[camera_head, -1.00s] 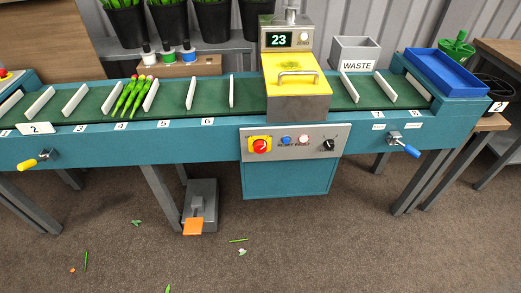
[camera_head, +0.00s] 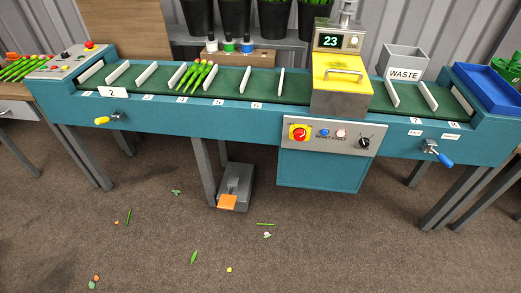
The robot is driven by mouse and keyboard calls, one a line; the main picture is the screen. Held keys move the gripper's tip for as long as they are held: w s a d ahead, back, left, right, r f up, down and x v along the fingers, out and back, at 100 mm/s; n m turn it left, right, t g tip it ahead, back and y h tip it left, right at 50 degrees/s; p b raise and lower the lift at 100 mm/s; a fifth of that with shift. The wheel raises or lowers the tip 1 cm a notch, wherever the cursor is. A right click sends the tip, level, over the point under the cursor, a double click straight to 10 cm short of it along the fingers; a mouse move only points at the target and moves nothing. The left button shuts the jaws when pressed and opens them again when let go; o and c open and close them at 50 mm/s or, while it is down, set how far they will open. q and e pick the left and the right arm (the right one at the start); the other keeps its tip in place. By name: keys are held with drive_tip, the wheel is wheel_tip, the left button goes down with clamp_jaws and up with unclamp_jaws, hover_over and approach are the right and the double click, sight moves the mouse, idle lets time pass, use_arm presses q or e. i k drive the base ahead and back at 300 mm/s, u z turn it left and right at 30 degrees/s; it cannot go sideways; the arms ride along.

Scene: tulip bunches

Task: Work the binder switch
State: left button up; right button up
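A grey control panel (camera_head: 330,138) is on the front of the teal conveyor, below the yellow-covered machine (camera_head: 342,80). It carries a red knob on a yellow plate (camera_head: 299,132), a blue button (camera_head: 324,132), a pale reddish button (camera_head: 341,134) and a black rotary switch (camera_head: 364,143). I cannot tell which of these is the binder switch; the labels are too small to read. A display (camera_head: 330,41) above the cover reads 23. A tulip bunch (camera_head: 196,74) lies on the green belt between white dividers. Neither of my grippers is in view.
A yellow-handled lever (camera_head: 103,120) and a blue-handled lever (camera_head: 444,158) stick out of the conveyor front. An orange foot pedal (camera_head: 228,201) stands on the floor below. A second control box (camera_head: 72,60) is at the left end. The floor in front is open, with scattered plant scraps.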

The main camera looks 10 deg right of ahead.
sight(300, 135)
drive_tip(key=u, duration=0.7)
drive_tip(key=i, duration=0.9)
drive_tip(key=z, duration=0.9)
